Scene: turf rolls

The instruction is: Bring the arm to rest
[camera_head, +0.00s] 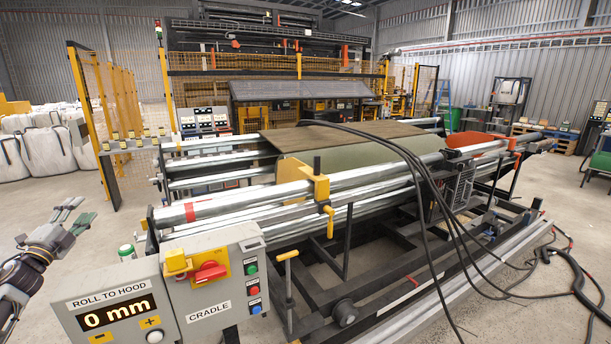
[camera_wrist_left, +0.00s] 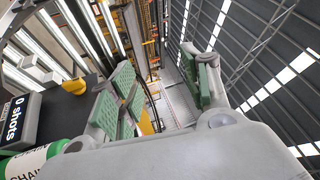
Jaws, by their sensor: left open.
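My left arm comes in at the left edge of the head view. Its left gripper (camera_head: 76,215) is held in the air to the left of the control boxes, with its fingers pointing up and right. In the left wrist view the gripper (camera_wrist_left: 160,85) shows two green-padded fingers spread apart with nothing between them. No contact between the gripper and the machine shows. My right gripper is not in view.
The roll-to-hood display box (camera_head: 118,310) and the cradle control box (camera_head: 218,285) stand right of the gripper. A green and white can (camera_head: 127,250) is behind the display; a similar can (camera_wrist_left: 35,160) shows close in the wrist view. Black cables (camera_head: 440,210) hang over the machine.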

